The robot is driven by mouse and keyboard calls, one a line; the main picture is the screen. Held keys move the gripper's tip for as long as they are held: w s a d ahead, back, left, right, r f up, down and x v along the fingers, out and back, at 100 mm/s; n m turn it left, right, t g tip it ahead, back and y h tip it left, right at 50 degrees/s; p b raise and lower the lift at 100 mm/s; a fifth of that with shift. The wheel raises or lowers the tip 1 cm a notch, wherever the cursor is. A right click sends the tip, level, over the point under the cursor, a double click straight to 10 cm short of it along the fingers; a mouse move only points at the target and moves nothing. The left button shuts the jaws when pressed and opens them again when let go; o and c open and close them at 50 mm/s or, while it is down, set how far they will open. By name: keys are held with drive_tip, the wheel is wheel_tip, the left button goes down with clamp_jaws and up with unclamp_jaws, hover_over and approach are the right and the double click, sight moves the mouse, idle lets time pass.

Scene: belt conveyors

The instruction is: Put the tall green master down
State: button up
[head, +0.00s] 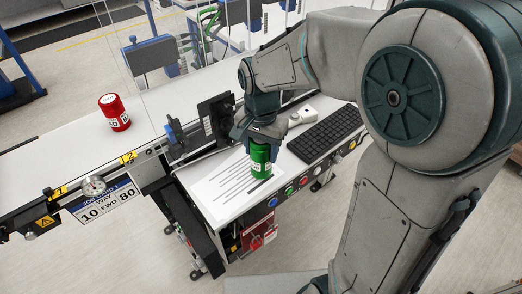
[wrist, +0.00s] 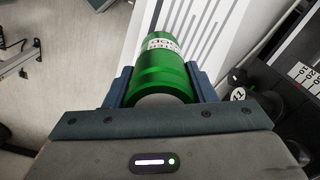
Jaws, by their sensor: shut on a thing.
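The green master (head: 260,160) is a green cylinder with a white label. In the head view my gripper (head: 258,140) is shut on its upper part from above. The cylinder is upright over the white panel top (head: 215,192) with printed lines; I cannot tell whether its base touches. In the wrist view the green master (wrist: 168,68) sits between the two blue fingers of my gripper (wrist: 160,85). Its far end is over the striped sheet. A red cylinder (head: 114,112) with a white label stands on the belt at the left.
A black keyboard (head: 326,134) and a small white device (head: 302,116) lie right of the green master. A black upright screen (head: 216,118) stands behind it. Coloured buttons (head: 290,191) line the panel's front. The printed sheet to the left is clear.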

drive_tip(key=shift+f, duration=0.9)
drive_tip(key=shift+f, duration=0.2)
drive_tip(key=o, duration=1.3)
wheel_tip(320, 180, up, 12)
drive_tip(key=shift+r, duration=0.15)
drive_tip(key=s+d+f+n+t, duration=0.1)
drive_tip(key=s+d+f+n, duration=0.1)
drive_tip(key=s+d, duration=0.3)
drive_tip(key=s+d+f+n+t, duration=0.2)
drive_tip(key=s+d+f+n, duration=0.1)
drive_tip(key=s+d, duration=0.3)
drive_tip(key=shift+s+d+n, duration=0.3)
drive_tip(key=shift+s+n, duration=0.1)
drive_tip(key=shift+s, duration=0.2)
